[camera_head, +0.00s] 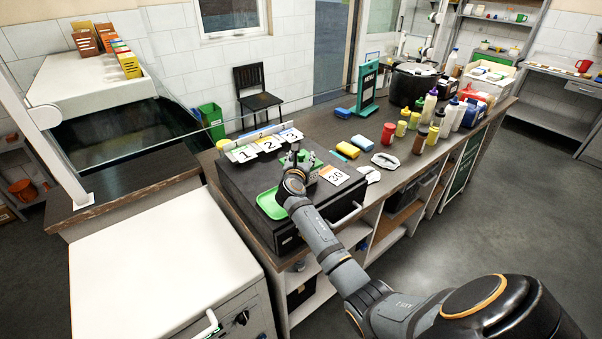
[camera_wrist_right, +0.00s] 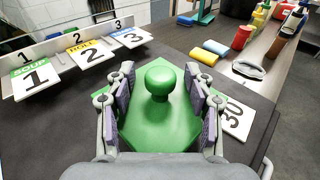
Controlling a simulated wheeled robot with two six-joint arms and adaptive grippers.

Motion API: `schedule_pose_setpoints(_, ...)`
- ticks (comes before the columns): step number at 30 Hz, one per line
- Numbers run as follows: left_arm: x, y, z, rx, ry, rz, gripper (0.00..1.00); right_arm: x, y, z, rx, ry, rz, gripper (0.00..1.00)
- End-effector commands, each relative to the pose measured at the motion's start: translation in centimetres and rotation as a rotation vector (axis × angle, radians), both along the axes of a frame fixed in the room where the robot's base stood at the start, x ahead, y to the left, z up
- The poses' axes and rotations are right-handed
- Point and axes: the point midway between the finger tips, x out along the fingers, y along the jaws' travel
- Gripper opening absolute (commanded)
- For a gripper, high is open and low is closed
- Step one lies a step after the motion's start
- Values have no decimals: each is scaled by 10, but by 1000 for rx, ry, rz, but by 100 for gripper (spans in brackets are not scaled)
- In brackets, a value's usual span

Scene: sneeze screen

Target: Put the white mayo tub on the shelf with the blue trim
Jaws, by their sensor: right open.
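I cannot pick out the white mayo tub for certain in either view; several small pale containers (camera_head: 480,9) on the back shelves are too small to tell. No shelf with blue trim shows clearly. My right gripper (camera_head: 295,166) is over the black-topped counter unit, and its fingers (camera_wrist_right: 160,108) are open in the right wrist view. A green piece with a round knob (camera_wrist_right: 159,78) shows between and beyond the fingers, with gaps at both sides. My left gripper is not in view.
Number signs (camera_head: 267,145) stand behind my right gripper, and a "30" card (camera_head: 334,175) lies to its right. A green tray (camera_head: 270,204) lies at its left. Several bottles (camera_head: 428,105) crowd the counter farther right. A glass screen (camera_head: 130,135) stands at left.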

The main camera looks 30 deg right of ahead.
Motion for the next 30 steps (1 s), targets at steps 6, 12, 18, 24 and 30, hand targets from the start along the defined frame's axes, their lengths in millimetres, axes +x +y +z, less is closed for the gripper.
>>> schedule_pose_setpoints(6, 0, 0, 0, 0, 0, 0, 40, 0, 0, 0, 0, 0, 0, 33)
schedule_pose_setpoints(12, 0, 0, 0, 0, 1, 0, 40, 0, 0, -1, 1, 1, 0, 6)
schedule_pose_setpoints(18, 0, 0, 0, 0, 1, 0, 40, 0, 0, -1, 1, 2, 0, 0)
schedule_pose_setpoints(24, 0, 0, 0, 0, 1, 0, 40, -1, 0, -1, 1, 1, 0, 0)
schedule_pose_setpoints(30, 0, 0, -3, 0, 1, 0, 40, 0, 0, 6, 0, -1, 0, 0)
